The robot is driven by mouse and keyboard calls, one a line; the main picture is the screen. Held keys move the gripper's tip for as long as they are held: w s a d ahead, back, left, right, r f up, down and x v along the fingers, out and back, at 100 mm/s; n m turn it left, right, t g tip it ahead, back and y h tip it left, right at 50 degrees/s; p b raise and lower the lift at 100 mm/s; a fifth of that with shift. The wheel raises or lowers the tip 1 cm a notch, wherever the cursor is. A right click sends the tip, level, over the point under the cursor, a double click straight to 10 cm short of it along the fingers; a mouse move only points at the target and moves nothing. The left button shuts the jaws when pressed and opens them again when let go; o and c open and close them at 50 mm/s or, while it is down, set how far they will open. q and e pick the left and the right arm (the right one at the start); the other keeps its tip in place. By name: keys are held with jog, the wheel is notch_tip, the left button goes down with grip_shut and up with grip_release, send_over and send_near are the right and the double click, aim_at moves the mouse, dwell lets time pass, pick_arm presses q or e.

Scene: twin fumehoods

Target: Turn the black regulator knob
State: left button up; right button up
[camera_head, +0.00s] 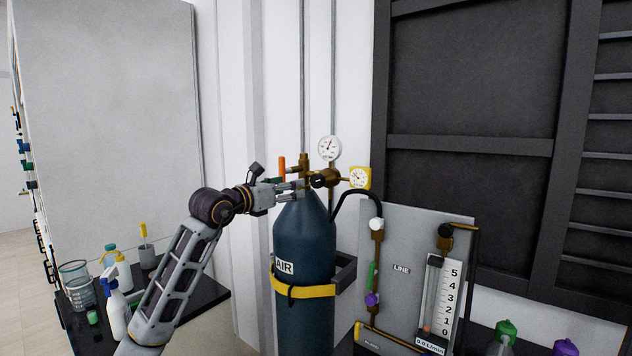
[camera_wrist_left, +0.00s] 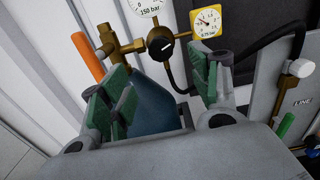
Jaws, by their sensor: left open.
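The black regulator knob (camera_head: 318,181) sits on the brass regulator (camera_head: 330,180) at the top of the dark blue AIR cylinder (camera_head: 304,235). In the left wrist view the knob (camera_wrist_left: 160,42) shows a white mark and lies beyond the fingertips, between the two fingers in the picture. My left gripper (camera_head: 298,189) reaches in from the left, close to the regulator. It also shows in the left wrist view (camera_wrist_left: 162,82), its green-padded fingers apart with nothing gripped between them. I cannot tell the exact gap to the knob. My right gripper is out of view.
A white gauge (camera_head: 330,148) and a yellow gauge (camera_head: 361,177) flank the knob. An orange upright part (camera_head: 282,167) stands left of it. A black hose (camera_head: 362,194) runs to the grey LINE panel (camera_head: 405,245). Bottles and a beaker (camera_head: 76,284) stand at left.

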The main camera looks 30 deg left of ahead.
aim_at(315, 180)
pick_arm(q)
jog(key=w, duration=0.2)
jog(key=w+p, duration=0.1)
jog(key=w, duration=0.1)
jog(key=w+p, duration=0.1)
jog(key=w, duration=0.2)
jog(key=shift+d+r, duration=0.1)
jog(key=shift+d, duration=0.15)
jog(key=w+p, duration=0.1)
jog(key=w, duration=0.3)
jog(key=shift+d+p, duration=0.2)
jog(key=shift+p, duration=0.15)
jog(key=shift+w+p, duration=0.3)
jog(key=shift+w, duration=0.9)
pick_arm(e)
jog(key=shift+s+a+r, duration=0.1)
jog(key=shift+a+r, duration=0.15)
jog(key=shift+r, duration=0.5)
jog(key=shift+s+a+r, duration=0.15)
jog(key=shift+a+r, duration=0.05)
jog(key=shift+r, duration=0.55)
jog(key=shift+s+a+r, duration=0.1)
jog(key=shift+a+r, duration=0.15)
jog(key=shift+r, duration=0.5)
pick_arm(q)
jog(key=shift+c, duration=0.4)
jog(key=c, duration=0.9)
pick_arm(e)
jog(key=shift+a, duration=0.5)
